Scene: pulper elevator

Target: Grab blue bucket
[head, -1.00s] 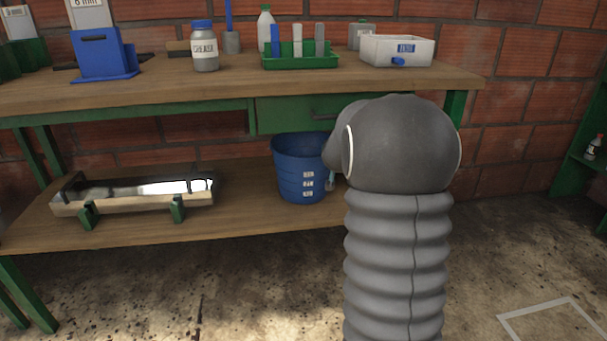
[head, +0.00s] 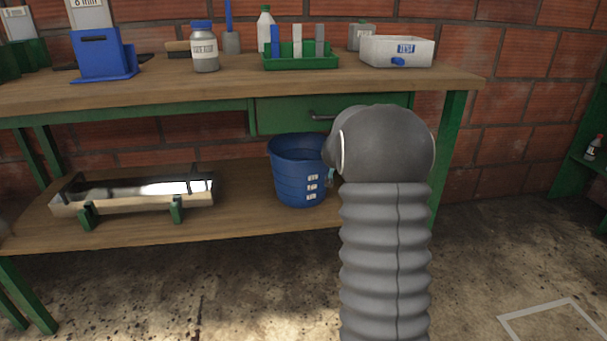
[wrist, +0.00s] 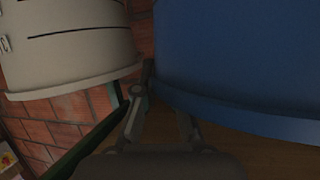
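The blue bucket (head: 298,172) stands on the lower shelf of the workbench, with white printed labels on its front. In the wrist view the blue bucket (wrist: 240,60) fills the upper right, very close. My gripper (wrist: 162,95) is at its edge. One finger shows left of the bucket's edge; the other finger's tip is hidden behind the bucket. I cannot tell whether the fingers are closed on it.
A metal tray on green supports (head: 135,192) lies left on the lower shelf. The drawer (head: 290,114) hangs just above the bucket. The bench top holds a white box (head: 395,52), a green rack (head: 300,62) and a jar (head: 205,48). A pale round container (wrist: 70,45) shows in the wrist view.

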